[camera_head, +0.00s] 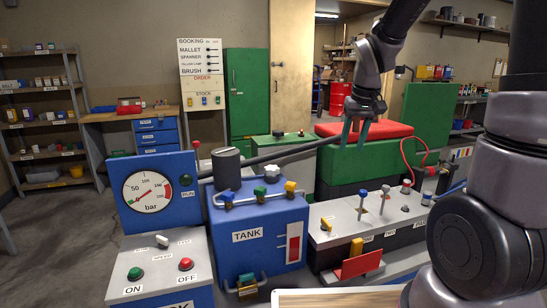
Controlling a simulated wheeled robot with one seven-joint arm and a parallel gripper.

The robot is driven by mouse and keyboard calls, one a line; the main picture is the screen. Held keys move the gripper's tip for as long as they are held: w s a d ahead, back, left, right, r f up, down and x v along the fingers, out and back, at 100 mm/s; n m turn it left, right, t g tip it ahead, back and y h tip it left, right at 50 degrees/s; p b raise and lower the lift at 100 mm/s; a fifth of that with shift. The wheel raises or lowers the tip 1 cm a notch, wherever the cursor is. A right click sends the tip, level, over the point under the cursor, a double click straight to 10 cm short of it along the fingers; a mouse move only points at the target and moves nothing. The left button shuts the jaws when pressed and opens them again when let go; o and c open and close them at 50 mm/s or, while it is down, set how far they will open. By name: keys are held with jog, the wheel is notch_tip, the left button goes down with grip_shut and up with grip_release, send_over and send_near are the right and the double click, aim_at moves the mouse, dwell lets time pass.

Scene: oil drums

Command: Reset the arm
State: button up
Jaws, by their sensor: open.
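My arm comes in from the upper right, and my gripper (355,138) hangs at its end with the fingers pointing down. The two teal fingertips are apart with nothing between them. The gripper shows in front of a green block with a red padded top (390,130); I cannot tell how far above or before it the tips are. Lower links of my arm fill the right side of the picture.
A blue tank (252,225) with several valves stands below. A gauge panel (152,192) and an ON/OFF console (160,268) are at left. A grey lever console (370,225) is at right. A dark hose crosses behind the tank. Open floor lies at far left.

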jog(key=s+d+r+m+t, duration=0.1)
jog(key=s+r+m+t, duration=0.1)
jog(key=s+r, duration=0.5)
jog(key=s+d+r+m+t+y, duration=0.1)
jog(key=s+r+m+t, duration=0.1)
jog(key=s+r, duration=0.4)
jog(key=s, duration=0.3)
jog(key=shift+s+d+r, duration=0.25)
jog(key=shift+s+r, duration=0.05)
jog(key=shift+r, duration=0.05)
jog(key=shift+w, duration=0.1)
dwell(0.6)
